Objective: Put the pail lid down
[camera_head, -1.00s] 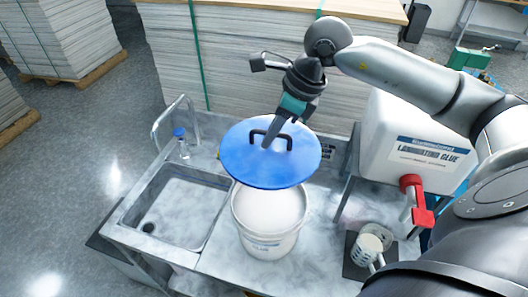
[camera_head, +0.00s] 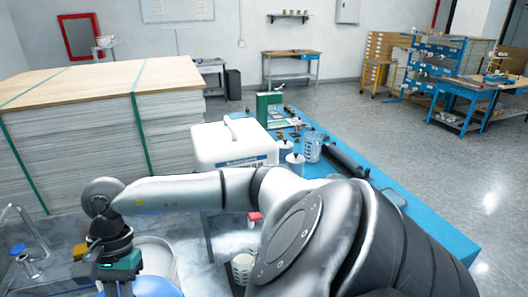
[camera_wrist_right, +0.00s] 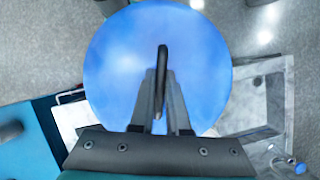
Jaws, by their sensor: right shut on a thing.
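The blue round pail lid (camera_wrist_right: 110,65) fills the middle of the right wrist view. My right gripper (camera_wrist_right: 162,105) is shut on its dark handle, and the lid hides what lies beneath it. In the head view only part of the lid (camera_head: 158,287) shows at the bottom edge, with my right gripper (camera_head: 118,288) over it and its fingertips cut off. The white glue pail (camera_head: 158,254) stands uncovered just behind the lid, partly hidden by my arm. My left gripper is not in view.
A white glue container (camera_head: 222,147) stands behind my right arm. A blue bench (camera_head: 425,228) with jars, a green tool and a dark roller runs to the right. A strapped sheet stack (camera_head: 75,135) stands at the back left. The sink (camera_wrist_right: 262,95) shows in the right wrist view.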

